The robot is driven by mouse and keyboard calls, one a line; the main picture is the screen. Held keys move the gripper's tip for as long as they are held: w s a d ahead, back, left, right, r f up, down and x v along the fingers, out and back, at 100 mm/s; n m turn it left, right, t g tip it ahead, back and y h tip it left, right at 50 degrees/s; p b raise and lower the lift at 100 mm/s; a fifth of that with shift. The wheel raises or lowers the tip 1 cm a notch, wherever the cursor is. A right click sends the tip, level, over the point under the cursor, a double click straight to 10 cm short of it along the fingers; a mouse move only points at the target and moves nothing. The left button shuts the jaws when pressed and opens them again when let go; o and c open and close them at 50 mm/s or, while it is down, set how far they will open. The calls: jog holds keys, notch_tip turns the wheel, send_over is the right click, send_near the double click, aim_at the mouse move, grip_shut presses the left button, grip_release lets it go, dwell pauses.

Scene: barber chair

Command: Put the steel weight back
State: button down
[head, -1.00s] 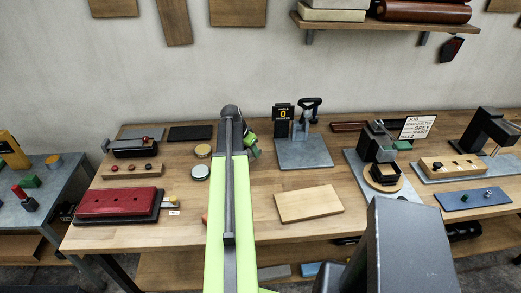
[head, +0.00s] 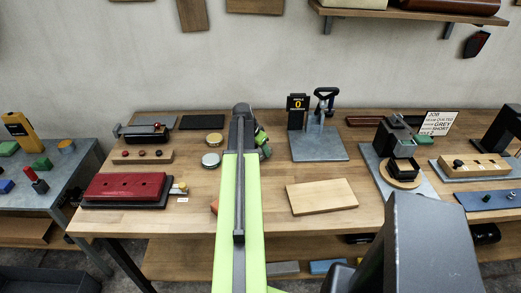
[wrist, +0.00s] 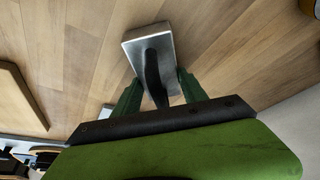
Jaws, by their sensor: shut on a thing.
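The steel weight (wrist: 134,48) is a grey metal block with a dark upright handle (wrist: 154,78), seen in the wrist view. My gripper (wrist: 158,88) has its green fingers on either side of the handle and is shut on the weight. The wood tabletop lies behind the block; I cannot tell whether the block touches it. In the head view my gripper (head: 262,143) shows only partly behind my arm, over the middle of the bench, and the weight is hidden there.
A pale board (head: 322,196) lies right of my arm. A grey plate with a press (head: 319,148) stands behind it. Two round tins (head: 211,160) and a red pad (head: 127,187) are to the left. A black mat (head: 203,122) lies at the back.

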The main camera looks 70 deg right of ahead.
jog(key=c, duration=0.6)
grip_release()
jog(key=p+v, duration=1.1)
jog(key=shift+s+a+r, duration=0.1)
jog(key=shift+r, duration=0.25)
jog(key=shift+a+r+p, duration=0.2)
jog(key=shift+r+p, duration=0.15)
jog(key=shift+f, duration=0.1)
